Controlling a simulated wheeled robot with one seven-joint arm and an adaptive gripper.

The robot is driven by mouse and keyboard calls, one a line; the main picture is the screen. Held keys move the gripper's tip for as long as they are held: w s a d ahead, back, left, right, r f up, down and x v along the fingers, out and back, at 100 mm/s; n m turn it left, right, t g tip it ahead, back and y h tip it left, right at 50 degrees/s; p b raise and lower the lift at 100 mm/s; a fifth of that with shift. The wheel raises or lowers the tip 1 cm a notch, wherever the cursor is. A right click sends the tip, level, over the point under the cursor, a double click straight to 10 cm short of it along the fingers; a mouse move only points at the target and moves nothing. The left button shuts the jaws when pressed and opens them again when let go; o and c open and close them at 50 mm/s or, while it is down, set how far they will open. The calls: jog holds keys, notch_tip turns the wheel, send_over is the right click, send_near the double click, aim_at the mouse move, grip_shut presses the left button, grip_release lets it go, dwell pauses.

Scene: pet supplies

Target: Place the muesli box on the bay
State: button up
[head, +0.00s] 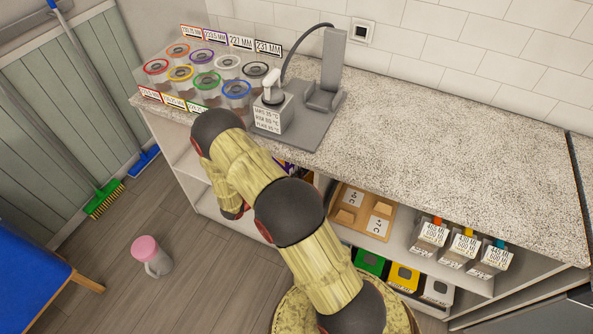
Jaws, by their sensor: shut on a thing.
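A small patch of purple and orange packaging (289,168) shows behind my arm at the shelf opening under the counter. It may be part of the muesli box, but I cannot tell, and most of it is hidden. My gripper is hidden behind my own arm, which bends over the counter's front edge and down towards the shelves. No place is clearly marked as the bay; the open shelf holds a wooden board (378,205) with white labels and small blocks.
On the counter (430,130) stand several jars with coloured rims (205,80) and a dispenser on a grey base (315,125). The counter's right side is clear. Labelled containers (462,245) and coloured bins (403,279) fill the shelves. A pink-lidded jug (150,255) stands on the floor.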

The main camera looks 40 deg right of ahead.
jog(key=shift+d+f+b, duration=0.55)
jog(key=shift+f+b, duration=0.05)
jog(key=shift+f, duration=0.25)
jog(key=shift+d+f+b, duration=0.5)
jog(key=shift+f+b, duration=0.05)
jog(key=shift+f, duration=0.35)
jog(key=o, duration=1.7)
jog(key=shift+f, duration=0.1)
